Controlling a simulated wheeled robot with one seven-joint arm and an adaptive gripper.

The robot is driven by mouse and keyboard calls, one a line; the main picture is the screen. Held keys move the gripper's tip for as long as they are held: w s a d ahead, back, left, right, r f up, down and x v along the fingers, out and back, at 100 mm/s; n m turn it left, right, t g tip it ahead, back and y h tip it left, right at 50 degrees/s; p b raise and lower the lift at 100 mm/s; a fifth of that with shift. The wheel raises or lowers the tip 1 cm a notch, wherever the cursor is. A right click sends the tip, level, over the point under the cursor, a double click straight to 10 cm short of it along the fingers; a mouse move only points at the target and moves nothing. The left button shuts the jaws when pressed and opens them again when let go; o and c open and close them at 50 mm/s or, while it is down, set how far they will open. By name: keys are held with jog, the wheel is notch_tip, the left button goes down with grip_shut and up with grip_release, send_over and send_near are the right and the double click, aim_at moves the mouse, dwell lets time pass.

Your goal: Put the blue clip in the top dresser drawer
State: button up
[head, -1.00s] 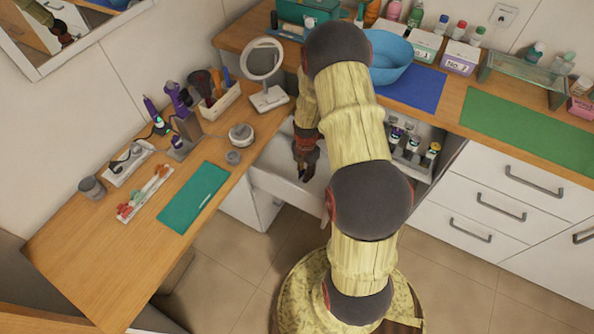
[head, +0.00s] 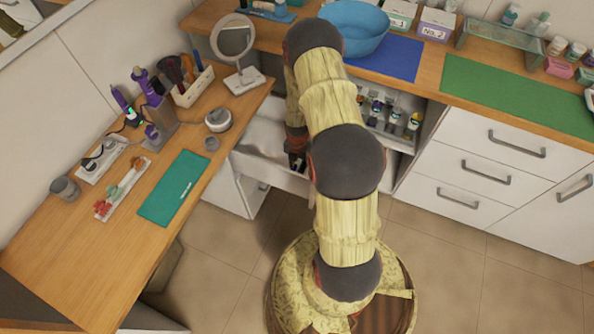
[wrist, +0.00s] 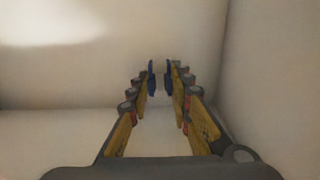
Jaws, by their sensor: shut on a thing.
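My gripper (head: 297,162) is over or inside the open white drawer (head: 262,136) at the corner between the two counters. In the wrist view my gripper (wrist: 160,82) points into a pale space with plain walls. Its fingers are closed to a narrow gap, with small blue parts of the blue clip (wrist: 152,80) showing at the tips. Most of the clip is hidden by the fingers. I cannot tell whether it touches the drawer floor. My arm covers the right part of the drawer in the head view.
The left wooden counter holds a teal mat (head: 174,187), a round mirror (head: 233,42) and hair tools. The back counter holds a blue bowl (head: 353,27) and a green mat (head: 520,97). An open shelf with small bottles (head: 390,118) is right of the drawer. Tiled floor is clear.

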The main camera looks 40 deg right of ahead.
jog(key=shift+f, duration=0.85)
jog(key=shift+f+b, duration=0.2)
jog(key=shift+b, duration=0.1)
jog(key=o, duration=0.8)
